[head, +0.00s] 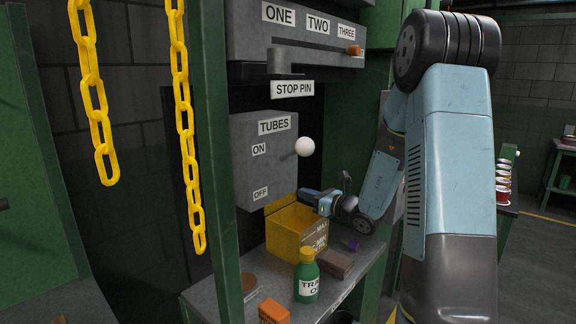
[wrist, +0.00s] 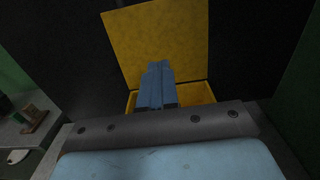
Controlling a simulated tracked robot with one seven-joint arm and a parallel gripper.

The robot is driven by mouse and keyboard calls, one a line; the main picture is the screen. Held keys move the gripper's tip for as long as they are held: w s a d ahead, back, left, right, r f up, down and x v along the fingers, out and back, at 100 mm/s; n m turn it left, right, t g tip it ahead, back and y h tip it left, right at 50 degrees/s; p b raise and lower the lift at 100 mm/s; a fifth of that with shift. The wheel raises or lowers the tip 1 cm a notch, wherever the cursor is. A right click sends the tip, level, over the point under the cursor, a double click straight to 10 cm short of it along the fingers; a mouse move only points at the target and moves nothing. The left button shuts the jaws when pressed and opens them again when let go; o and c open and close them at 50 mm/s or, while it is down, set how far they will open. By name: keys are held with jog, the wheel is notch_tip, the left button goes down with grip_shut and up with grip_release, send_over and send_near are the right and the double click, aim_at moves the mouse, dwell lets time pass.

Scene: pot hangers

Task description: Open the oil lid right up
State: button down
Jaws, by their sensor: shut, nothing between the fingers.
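The yellow oil box (head: 285,236) stands on the grey bench, with MAX and MIN marks on its side. Its yellow lid (wrist: 150,35) is raised and stands up behind the opening in the wrist view; only a narrow part of the lid (head: 280,204) shows in the head view. The box rim (wrist: 200,93) shows on both sides of my fingers. My gripper (wrist: 158,68) is shut and empty, in front of the lid and over the box opening. I cannot tell whether the fingertips touch the lid.
A grey TUBES panel (head: 262,160) with a white-knobbed lever (head: 304,147) is above the box. A green bottle (head: 306,277), brown block (head: 335,264) and orange block (head: 273,312) stand in front. Yellow chains (head: 182,110) hang at left beside a green post (head: 213,150).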

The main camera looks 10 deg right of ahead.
jog(key=v, duration=0.4)
jog(key=shift+s, duration=0.15)
jog(key=shift+d, duration=0.1)
dwell(0.4)
